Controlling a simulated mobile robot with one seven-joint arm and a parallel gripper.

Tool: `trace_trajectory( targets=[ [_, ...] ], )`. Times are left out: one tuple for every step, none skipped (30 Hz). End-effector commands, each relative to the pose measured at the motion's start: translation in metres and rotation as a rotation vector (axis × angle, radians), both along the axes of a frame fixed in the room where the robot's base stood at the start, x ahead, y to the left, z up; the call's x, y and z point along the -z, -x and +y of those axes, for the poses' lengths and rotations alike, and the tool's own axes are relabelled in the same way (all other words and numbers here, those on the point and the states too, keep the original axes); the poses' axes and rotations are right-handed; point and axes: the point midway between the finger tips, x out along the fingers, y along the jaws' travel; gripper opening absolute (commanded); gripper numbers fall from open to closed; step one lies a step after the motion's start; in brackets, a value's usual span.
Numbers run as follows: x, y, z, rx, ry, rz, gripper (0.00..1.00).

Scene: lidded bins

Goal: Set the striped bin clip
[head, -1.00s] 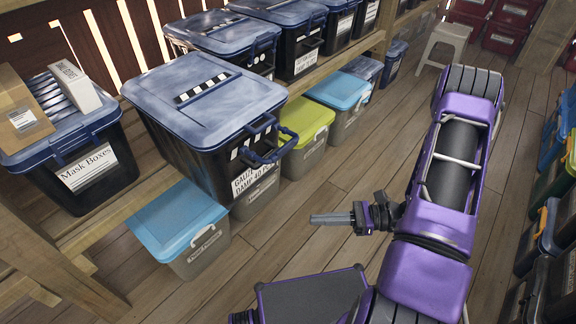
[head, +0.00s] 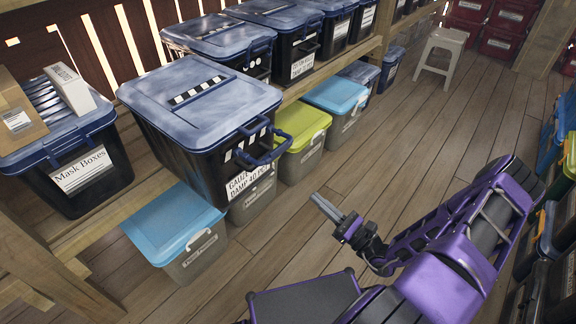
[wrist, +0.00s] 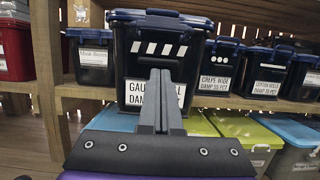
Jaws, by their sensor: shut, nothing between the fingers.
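The striped bin (head: 190,165) is a large dark bin with a blue lid (head: 185,115) on the wooden shelf. A row of white stripes marks its lid and front. A blue clip (head: 268,154) juts out from its front, apart from the wall. In the wrist view the striped bin (wrist: 196,62) stands straight ahead, with its stripes and a white label partly hidden by my fingers. My gripper (head: 327,206) is shut and empty, to the right of the bin and lower in the picture, pointing toward it. The shut fingers also show in the wrist view (wrist: 160,76).
Bins with blue lids stand on the shelf (head: 95,225) on both sides of the striped bin. Light blue (head: 170,220) and green (head: 303,125) lidded bins sit below it. A white stool (head: 442,55) stands farther back. The wooden floor between the rows is mostly clear.

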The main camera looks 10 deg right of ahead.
Motion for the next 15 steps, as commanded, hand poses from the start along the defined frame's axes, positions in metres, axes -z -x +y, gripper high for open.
trace_trajectory(
  targets=[
    [0.0,-0.001,0.001,-0.001,0.0,0.0,0.0],
    [-0.001,-0.002,0.001,-0.001,0.0,0.0,0.0],
    [-0.002,-0.003,0.003,-0.002,0.001,0.0,0.0],
    [-0.003,-0.005,0.004,-0.002,0.0,-0.001,0.0],
    [-0.004,-0.008,0.006,-0.003,0.0,-0.001,0.0],
    [-0.006,-0.012,0.009,-0.003,0.0,-0.001,0.0],
    [-0.007,-0.016,0.012,-0.005,0.001,-0.001,0.0],
    [-0.009,-0.019,0.016,-0.005,0.001,0.0,0.0],
    [-0.011,-0.026,0.02,-0.004,0.0,-0.002,0.0],
    [-0.014,-0.031,0.023,-0.006,0.0,-0.003,0.0],
    [-0.016,-0.036,0.027,-0.006,0.001,-0.002,0.0],
    [-0.019,-0.042,0.032,-0.006,0.001,-0.002,0.0],
    [-0.02,-0.048,0.036,-0.005,0.001,-0.002,0.0],
    [-0.023,-0.053,0.04,-0.006,0.0,-0.001,0.0],
    [-0.025,-0.059,0.044,-0.005,0.0,-0.001,0.0]
  ],
)
